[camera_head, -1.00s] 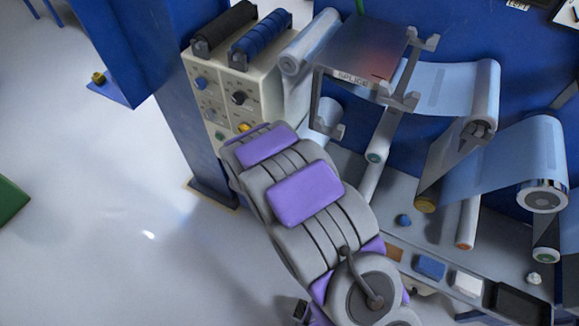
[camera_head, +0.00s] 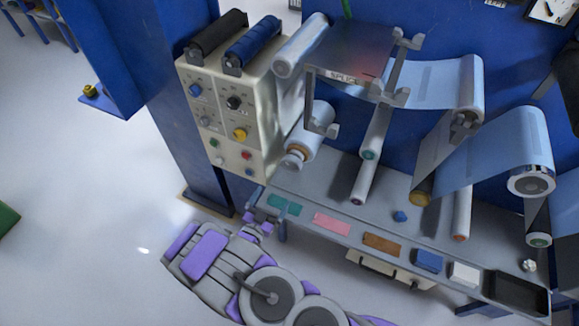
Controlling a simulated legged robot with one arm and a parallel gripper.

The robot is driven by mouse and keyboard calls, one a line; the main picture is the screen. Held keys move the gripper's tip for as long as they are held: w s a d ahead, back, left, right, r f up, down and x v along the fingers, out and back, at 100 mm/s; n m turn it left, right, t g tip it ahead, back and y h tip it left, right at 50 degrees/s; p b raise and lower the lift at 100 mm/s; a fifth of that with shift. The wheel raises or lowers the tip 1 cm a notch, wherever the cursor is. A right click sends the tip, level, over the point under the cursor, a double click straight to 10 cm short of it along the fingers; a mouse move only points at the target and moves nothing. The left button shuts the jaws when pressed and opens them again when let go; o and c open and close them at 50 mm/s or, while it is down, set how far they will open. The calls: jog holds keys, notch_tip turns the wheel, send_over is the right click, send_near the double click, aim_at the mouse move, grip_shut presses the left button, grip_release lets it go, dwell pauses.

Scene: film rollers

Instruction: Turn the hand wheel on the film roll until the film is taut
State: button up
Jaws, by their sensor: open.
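Pale blue film (camera_head: 430,82) runs from under the splice plate over rollers to the right. A large film roll (camera_head: 530,180) with a silver hub is at the right, its film sheet (camera_head: 495,150) hanging toward a lower roller with a gold end (camera_head: 420,198). Another roll (camera_head: 308,140) with a brownish ring is left of centre. I cannot tell which part is the hand wheel. My gripper (camera_head: 258,222), grey and purple, is small at the bench's left front corner, apart from the rolls. It is open, with nothing seen in it; its fingertips are hard to make out.
The splice plate (camera_head: 355,48) overhangs the left rollers. A control panel (camera_head: 225,120) with knobs and buttons stands at left by a blue post (camera_head: 165,110). The bench (camera_head: 310,190) carries coloured pads, small blocks and a dark tray (camera_head: 515,295). Floor at left is clear.

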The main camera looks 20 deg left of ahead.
aim_at(288, 165)
jog(key=w+b, duration=0.1)
jog(key=w, duration=0.4)
jog(key=w+b, duration=0.1)
jog(key=w, duration=0.4)
jog(key=w+d, duration=0.1)
jog(key=w, duration=0.4)
jog(key=shift+w+b, duration=0.35)
jog(key=shift+b, duration=0.05)
jog(key=shift+c, duration=0.4)
jog(key=c, duration=0.7)
jog(key=shift+n+p, duration=0.3)
jog(key=shift+p, duration=0.1)
jog(key=shift+r+n+p, duration=0.1)
jog(key=shift+n+p, duration=0.45)
jog(key=shift+n, duration=0.05)
jog(key=n+p, duration=0.1)
jog(key=n, duration=0.1)
jog(key=shift+a+n+p, duration=0.15)
jog(key=shift+n+p, duration=0.15)
jog(key=n+p, duration=0.1)
jog(key=n, duration=0.4)
jog(key=shift+a, duration=0.15)
jog(key=shift+n, duration=0.3)
